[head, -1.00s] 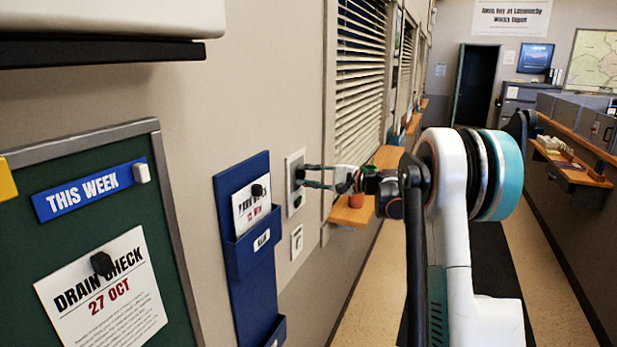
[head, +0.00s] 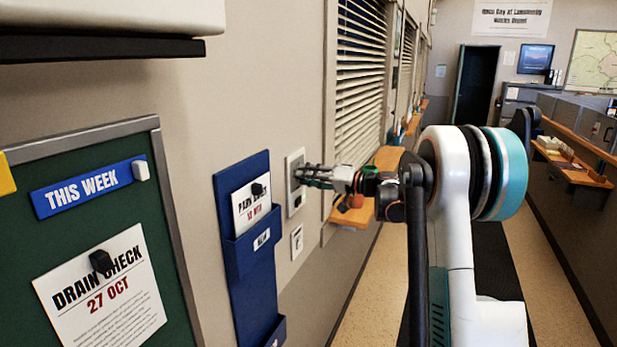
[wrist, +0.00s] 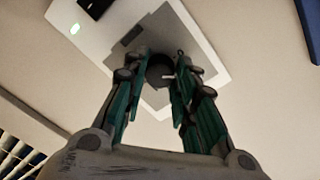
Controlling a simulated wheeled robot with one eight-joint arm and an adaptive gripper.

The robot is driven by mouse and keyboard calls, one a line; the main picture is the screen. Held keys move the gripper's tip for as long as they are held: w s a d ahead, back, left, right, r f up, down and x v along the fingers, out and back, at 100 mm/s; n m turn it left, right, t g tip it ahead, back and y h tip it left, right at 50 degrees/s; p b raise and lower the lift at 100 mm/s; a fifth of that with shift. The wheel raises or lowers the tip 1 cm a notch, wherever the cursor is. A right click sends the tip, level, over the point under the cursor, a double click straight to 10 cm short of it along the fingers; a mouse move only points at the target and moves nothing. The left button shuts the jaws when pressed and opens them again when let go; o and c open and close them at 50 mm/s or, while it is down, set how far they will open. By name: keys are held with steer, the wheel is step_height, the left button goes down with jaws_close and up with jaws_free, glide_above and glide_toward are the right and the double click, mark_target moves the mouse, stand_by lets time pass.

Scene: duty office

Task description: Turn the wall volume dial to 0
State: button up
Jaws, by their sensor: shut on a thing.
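The wall volume dial (wrist: 160,69) is a dark round knob with a pale pointer mark on a white wall plate (wrist: 92,32). In the wrist view my gripper (wrist: 160,78) has one finger on each side of the dial and is shut on it. A green light glows near the plate's upper left corner. In the head view the plate (head: 295,165) is on the beige wall, and my gripper (head: 303,175) reaches it from the right. The fingers hide the dial there. I cannot read any number on the plate.
A blue wall pocket (head: 250,240) hangs left of the plate, and a green notice board (head: 90,220) is nearer. A small white switch plate (head: 297,242) sits below. Window blinds (head: 358,95) are beyond.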

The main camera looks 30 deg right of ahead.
steer(key=shift+f+n+t+b, duration=0.15)
steer(key=shift+n, duration=1.8)
steer(key=shift+f+n+t+b, duration=0.1)
steer(key=shift+n+t+b, duration=0.05)
steer(key=shift+n, duration=1.8)
steer(key=o, duration=1.1)
steer(key=shift+s+r, duration=0.1)
steer(key=v, duration=1.2)
